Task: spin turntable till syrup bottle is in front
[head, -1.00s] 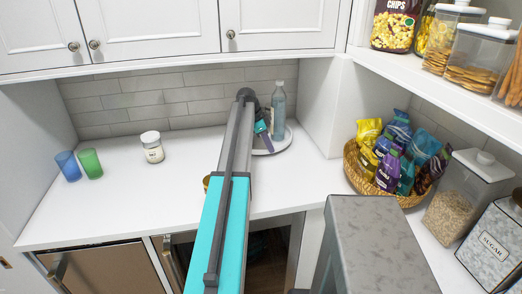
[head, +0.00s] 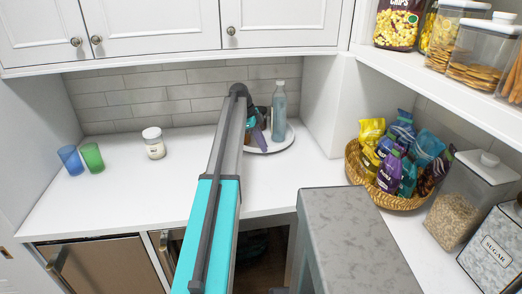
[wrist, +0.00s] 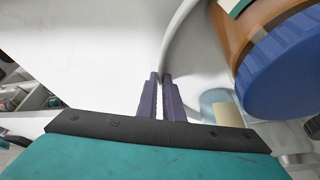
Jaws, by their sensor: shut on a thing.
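The turntable (head: 288,142) is a white round tray on the back of the counter. Its curved rim (wrist: 172,40) shows in the wrist view. A clear bluish bottle (head: 279,112) stands at its back right; I cannot tell whether it is the syrup bottle. A brown container with a blue lid (wrist: 285,75) stands on it, close to the right of my gripper in the wrist view. My gripper (wrist: 161,80) has its purple fingers almost together at the rim, shut on the turntable's edge. My arm hides the turntable's left part in the head view.
A white jar (head: 153,143) and blue and green cups (head: 92,157) stand on the left counter. A basket of snack bags (head: 385,196) and storage canisters (head: 466,200) stand on the right. A side wall borders the turntable's right. The counter left of my arm is mostly clear.

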